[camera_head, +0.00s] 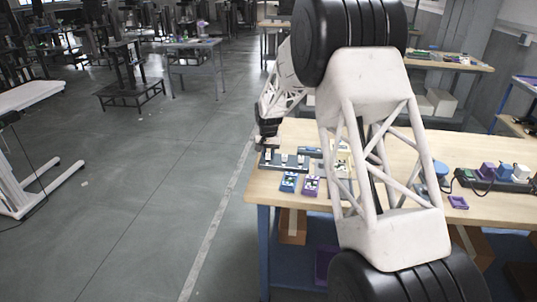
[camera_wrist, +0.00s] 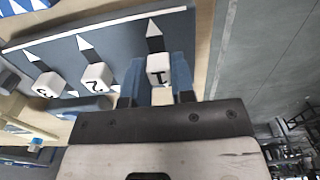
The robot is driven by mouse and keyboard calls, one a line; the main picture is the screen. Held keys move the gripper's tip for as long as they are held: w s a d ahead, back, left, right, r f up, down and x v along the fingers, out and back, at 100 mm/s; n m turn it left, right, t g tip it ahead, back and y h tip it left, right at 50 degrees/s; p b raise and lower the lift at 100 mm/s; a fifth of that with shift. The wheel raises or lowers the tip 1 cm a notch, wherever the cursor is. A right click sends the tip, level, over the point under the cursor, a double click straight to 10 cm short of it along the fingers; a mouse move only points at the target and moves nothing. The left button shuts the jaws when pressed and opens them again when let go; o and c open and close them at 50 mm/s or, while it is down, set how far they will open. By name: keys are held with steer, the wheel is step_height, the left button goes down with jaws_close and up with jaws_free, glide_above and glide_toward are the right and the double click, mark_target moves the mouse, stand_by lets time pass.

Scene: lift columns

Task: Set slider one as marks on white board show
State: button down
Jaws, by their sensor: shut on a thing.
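The slider unit (camera_head: 290,165) is a dark grey panel on the near left part of the wooden table; it also shows in the wrist view (camera_wrist: 125,40). It has white cube knobs with black numbers and light pointed pointers. Slider one's knob (camera_wrist: 159,69) is at the right of the wrist view, with slider two's knob (camera_wrist: 96,76) and slider three's knob (camera_wrist: 48,84) to its left. My gripper (camera_wrist: 158,82) has its blue fingers on both sides of knob one and is shut on it. In the head view, my gripper (camera_head: 267,142) is over the unit's left end. I cannot make out the marked white board.
Two small panels, one blue (camera_head: 288,182) and one purple (camera_head: 311,186), lie in front of the unit. My arm hides much of the table's middle. Blue and purple items and a power strip (camera_head: 492,181) lie at the right. Open floor lies left of the table.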

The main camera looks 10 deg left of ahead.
mark_target(268, 162)
steer(key=shift+s, duration=1)
steer(key=c, duration=1)
jaws_free()
steer(key=shift+o, duration=0.2)
steer(key=shift+r, duration=0.15)
step_height(268, 162, up, 8)
steer(key=shift+f, duration=0.25)
steer(key=shift+r, duration=0.1)
